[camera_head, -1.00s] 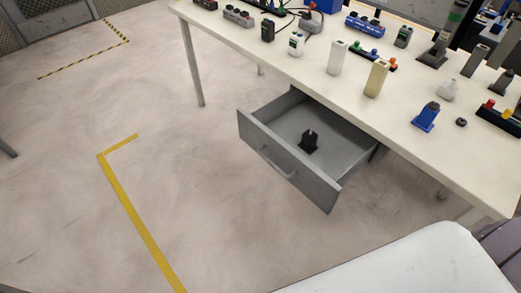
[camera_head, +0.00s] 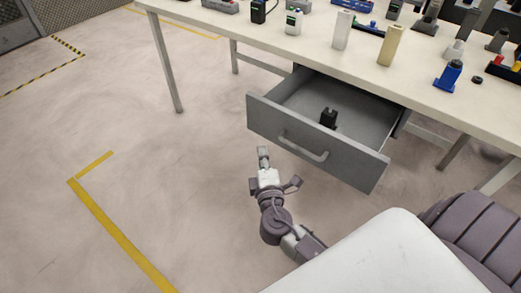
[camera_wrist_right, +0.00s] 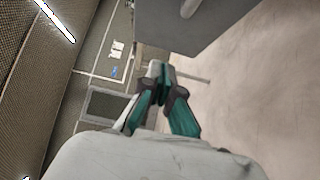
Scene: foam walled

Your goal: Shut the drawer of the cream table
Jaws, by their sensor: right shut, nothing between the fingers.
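The cream table (camera_head: 300,48) stands at the upper right in the head view. Its grey drawer (camera_head: 345,163) is pulled well out below the tabletop, with a handle (camera_head: 304,148) on its front and a small black object (camera_head: 328,118) inside. My right gripper (camera_head: 263,152) is shut and empty, in front of the drawer's left part and apart from it in the picture. In the right wrist view the right gripper (camera_wrist_right: 160,70) shows shut fingertips, with the grey drawer front (camera_wrist_right: 200,28) beyond them at the top. My left gripper is not in view.
Several items stand on the tabletop, among them a white bottle (camera_head: 343,29), a tan bottle (camera_head: 390,45) and a blue device (camera_head: 449,75). The floor left of the drawer is clear, marked by a yellow line (camera_head: 120,232). A table leg (camera_head: 166,65) stands at the left.

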